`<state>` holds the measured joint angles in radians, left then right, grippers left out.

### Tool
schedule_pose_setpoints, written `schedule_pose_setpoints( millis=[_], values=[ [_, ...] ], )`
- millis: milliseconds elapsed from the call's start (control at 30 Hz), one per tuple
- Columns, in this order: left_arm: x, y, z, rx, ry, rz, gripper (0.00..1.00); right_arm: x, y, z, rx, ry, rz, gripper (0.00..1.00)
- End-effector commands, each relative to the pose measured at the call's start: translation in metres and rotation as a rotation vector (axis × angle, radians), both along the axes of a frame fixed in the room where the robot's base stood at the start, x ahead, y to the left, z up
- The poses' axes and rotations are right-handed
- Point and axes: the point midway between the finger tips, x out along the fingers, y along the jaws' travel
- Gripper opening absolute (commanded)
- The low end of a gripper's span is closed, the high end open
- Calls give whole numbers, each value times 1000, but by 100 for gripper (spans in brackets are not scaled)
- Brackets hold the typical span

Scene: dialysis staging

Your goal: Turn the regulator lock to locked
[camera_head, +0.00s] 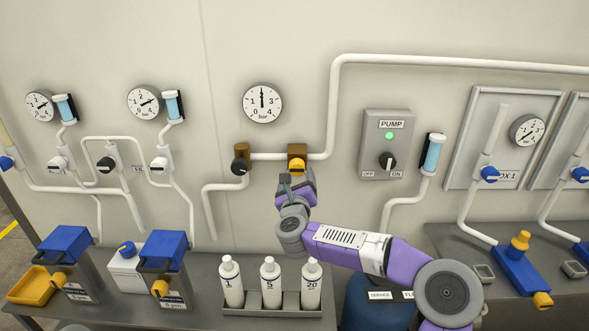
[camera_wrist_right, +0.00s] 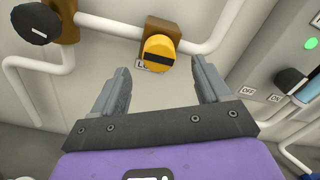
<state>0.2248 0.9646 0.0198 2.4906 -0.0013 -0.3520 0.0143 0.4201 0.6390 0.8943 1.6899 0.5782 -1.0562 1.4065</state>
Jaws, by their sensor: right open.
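The likely regulator lock is a yellow knob (camera_wrist_right: 160,54) on a brass block (camera_head: 297,151) in the white wall pipe. In the wrist view a dark bar crosses its face roughly level, tilted slightly. A small label (camera_wrist_right: 142,65) beside it is mostly hidden, so its word cannot be read. My right gripper (camera_head: 295,181) is just below the knob in the head view. In the wrist view its fingers are spread wide and empty, with the knob ahead between them and a gap to each side. My left gripper is not in view.
A black knob (camera_head: 239,165) on another brass block sits left along the pipe. The pump switch box (camera_head: 388,142) with a green light is to the right. A gauge (camera_head: 262,103) hangs above. Several white bottles (camera_head: 270,282) stand in a rack below my right arm.

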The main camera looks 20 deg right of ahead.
Motion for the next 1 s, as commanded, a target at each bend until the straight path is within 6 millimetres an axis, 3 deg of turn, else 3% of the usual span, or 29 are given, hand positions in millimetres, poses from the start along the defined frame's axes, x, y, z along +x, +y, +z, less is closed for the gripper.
schedule_pose_setpoints(
  millis=[500, 933, 1000],
  values=[
    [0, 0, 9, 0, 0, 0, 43, 60, -16, -1, -4, 2, 4, 76],
    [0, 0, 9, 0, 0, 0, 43, 67, -18, -1, -7, 4, 5, 76],
    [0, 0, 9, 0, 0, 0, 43, 67, -18, -1, -7, 4, 5, 67]
  ],
)
